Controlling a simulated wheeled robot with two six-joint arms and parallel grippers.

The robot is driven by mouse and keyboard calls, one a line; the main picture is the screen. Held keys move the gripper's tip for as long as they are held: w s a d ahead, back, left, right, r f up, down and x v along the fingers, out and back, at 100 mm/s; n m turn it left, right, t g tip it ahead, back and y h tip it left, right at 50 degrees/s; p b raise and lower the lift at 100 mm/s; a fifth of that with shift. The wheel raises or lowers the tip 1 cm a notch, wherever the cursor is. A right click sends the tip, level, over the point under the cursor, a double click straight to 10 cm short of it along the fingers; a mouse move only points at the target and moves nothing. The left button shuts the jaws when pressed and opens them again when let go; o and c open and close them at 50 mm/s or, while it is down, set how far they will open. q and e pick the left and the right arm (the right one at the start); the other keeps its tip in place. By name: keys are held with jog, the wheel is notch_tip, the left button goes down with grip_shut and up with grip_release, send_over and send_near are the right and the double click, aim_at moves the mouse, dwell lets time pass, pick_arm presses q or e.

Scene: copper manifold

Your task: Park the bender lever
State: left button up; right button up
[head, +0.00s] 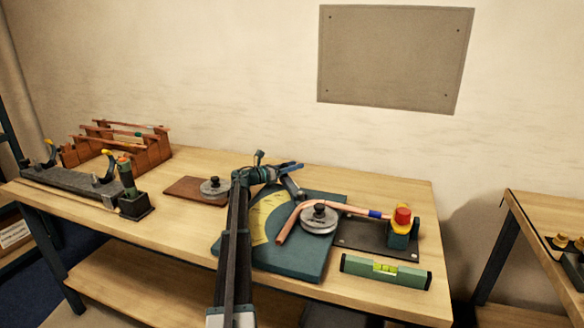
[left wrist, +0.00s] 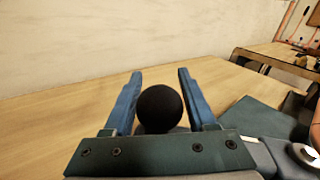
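The bender has a teal base plate (head: 300,262) with a yellow scale (head: 262,218) and a grey round former (head: 319,220) with a black knob on top. A bent copper pipe (head: 288,224) lies against the former. My left gripper (head: 298,166) is above the plate's far left corner. In the left wrist view its two blue fingers stand apart on either side of a black ball knob (left wrist: 160,108), with a thin gap showing at each side. A short grey bar (head: 292,187), apparently the bender lever, shows just below the gripper; most of it is hidden. My right gripper is out of view.
A red-and-yellow button post (head: 402,221) stands on a dark plate to the right. A green level (head: 386,271) lies at the front edge. A second grey disc (head: 214,188) rests on a brown board. Clamps and a wooden rack (head: 148,152) fill the left.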

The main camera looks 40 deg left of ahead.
pick_arm(q)
jog(key=o, duration=0.3)
jog(key=shift+w+d, duration=0.1)
jog(key=shift+w, duration=0.05)
jog(key=v, duration=1.4)
